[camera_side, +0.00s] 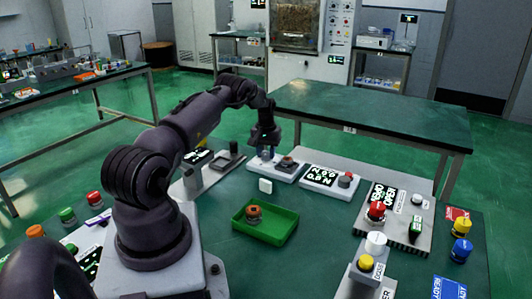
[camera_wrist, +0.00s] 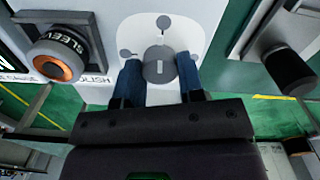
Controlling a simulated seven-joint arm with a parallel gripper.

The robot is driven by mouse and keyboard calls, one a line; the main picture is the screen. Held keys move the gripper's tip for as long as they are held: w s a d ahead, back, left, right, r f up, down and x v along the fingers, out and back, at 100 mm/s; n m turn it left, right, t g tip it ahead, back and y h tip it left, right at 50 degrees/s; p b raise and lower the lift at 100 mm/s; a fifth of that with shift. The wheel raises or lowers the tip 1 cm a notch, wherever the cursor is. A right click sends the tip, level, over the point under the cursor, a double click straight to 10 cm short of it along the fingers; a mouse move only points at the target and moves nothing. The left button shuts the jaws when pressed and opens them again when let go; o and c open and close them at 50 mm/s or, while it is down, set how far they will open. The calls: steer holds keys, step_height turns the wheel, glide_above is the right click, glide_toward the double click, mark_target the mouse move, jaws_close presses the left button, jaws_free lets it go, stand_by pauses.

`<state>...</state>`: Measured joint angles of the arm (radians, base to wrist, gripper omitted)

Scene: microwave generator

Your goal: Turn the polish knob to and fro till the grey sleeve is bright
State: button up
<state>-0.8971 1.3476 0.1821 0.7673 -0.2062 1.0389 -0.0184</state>
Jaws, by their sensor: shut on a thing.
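In the wrist view the round grey polish knob (camera_wrist: 159,66), with a pale index mark roughly upright, sits on a white plate with several small grey dots around it. My gripper (camera_wrist: 159,82) has its two blue fingers on either side of the knob and is shut on it. In the side view my gripper (camera_side: 266,148) reaches down to the white unit, and its fingertips are hard to make out. A cylinder lettered SLEEVE (camera_wrist: 62,50) lies left of the knob in the wrist view, with a grey-white band, dark rim and orange ring.
A black cylinder (camera_wrist: 289,70) in a grey bracket stands right of the knob. In the side view a green tray (camera_side: 243,224) holds an orange-topped part. A panel with a red button (camera_side: 377,210) and a yellow-button box (camera_side: 365,263) stand to the right.

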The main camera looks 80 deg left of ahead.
mark_target(266, 154)
steer(key=shift+r+m, duration=0.1)
steer(key=shift+m, duration=0.4)
steer(key=o, duration=0.9)
step_height(266, 154, up, 13)
steer(key=shift+f, duration=0.1)
